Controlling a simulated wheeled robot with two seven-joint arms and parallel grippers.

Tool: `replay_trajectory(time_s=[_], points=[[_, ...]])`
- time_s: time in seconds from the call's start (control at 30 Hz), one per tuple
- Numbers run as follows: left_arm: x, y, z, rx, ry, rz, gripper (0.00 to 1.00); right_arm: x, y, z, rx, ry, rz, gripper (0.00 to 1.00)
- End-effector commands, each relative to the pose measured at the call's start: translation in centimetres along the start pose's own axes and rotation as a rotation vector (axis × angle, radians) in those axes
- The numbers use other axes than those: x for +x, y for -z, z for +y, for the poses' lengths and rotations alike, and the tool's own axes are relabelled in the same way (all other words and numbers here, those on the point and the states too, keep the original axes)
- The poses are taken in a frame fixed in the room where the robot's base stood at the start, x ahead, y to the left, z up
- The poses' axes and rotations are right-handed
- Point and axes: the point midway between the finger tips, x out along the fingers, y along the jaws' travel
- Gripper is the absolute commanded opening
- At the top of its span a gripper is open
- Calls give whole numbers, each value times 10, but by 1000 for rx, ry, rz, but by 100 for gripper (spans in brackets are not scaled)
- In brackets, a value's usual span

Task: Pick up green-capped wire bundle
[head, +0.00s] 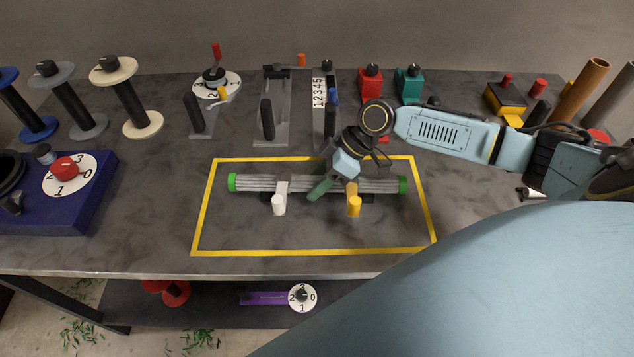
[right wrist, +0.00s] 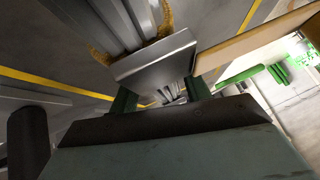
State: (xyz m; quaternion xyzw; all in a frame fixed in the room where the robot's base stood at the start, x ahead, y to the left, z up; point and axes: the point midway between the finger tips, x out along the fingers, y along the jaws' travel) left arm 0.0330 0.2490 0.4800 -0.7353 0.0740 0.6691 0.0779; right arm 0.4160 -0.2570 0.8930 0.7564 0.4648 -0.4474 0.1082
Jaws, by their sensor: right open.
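The wire bundle (head: 320,184) is a long grey ribbed bundle with a green cap at each end. It lies left to right inside the yellow outline, at two small holders, one with a white handle (head: 279,205) and one with a yellow handle (head: 353,206). My right gripper (head: 324,184) is open at the bundle between the holders, hiding part of it. In the right wrist view, the dark green fingers (right wrist: 160,98) stand either side of a grey metal piece (right wrist: 155,65). I cannot tell whether they touch the bundle. My left gripper is not in view.
Spools (head: 127,95) and a blue dial box (head: 50,200) stand at the left. Dial fixtures (head: 272,110), red (head: 370,82) and teal (head: 408,83) blocks line the back. The outlined area's front is clear. A lower shelf holds a purple tool (head: 265,298).

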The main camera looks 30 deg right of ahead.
Motion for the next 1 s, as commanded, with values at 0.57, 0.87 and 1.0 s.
replay_trajectory(time_s=[0.57, 0.87, 1.0], points=[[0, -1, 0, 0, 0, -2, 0, 4, 0, 0, -1, -1, 1, 11], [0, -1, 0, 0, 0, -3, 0, 3, 2, 0, -1, -2, 3, 0], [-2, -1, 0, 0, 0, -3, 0, -8, 11, -3, -5, -3, 4, 0]])
